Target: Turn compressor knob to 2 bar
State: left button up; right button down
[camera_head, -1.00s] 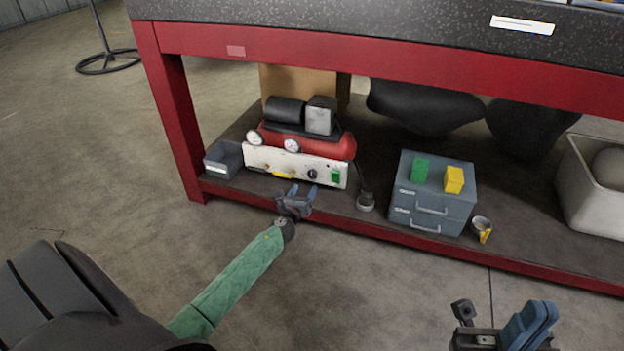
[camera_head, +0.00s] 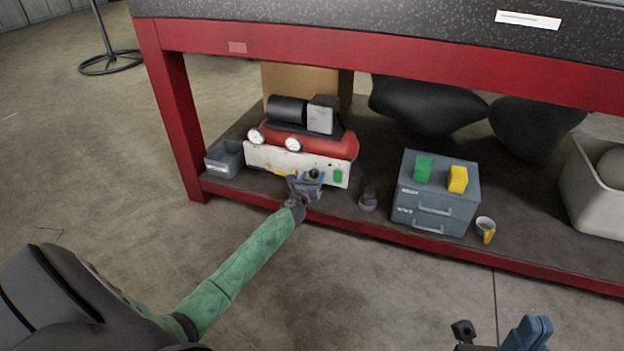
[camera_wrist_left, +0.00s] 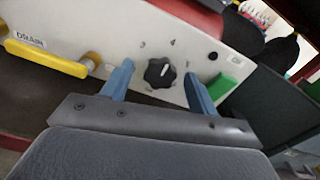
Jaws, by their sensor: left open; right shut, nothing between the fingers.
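The red compressor (camera_head: 325,143) stands on the lower shelf with a white front panel (camera_head: 262,158). Its black knob (camera_wrist_left: 160,73) shows in the left wrist view, with a pale pointer line and printed numbers around it, 3 and 4 readable above. The pointer's exact setting is hard to read. My left gripper (camera_head: 312,178) is open at the panel; in the left wrist view its blue fingertips (camera_wrist_left: 158,78) stand on either side of the knob, with gaps visible. My right gripper (camera_head: 497,335) is shut and empty at the bottom edge, partly cut off.
A yellow drain handle (camera_wrist_left: 45,58) lies left of the knob and a green switch (camera_wrist_left: 222,88) right of it. A grey bin (camera_head: 225,159) and a drawer box (camera_head: 434,195) flank the compressor. The red bench beam (camera_head: 400,70) runs above.

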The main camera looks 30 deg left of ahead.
pick_arm(q)
jog(key=shift+c, duration=0.2)
jog(key=c, duration=0.9)
jog(key=shift+c, duration=0.2)
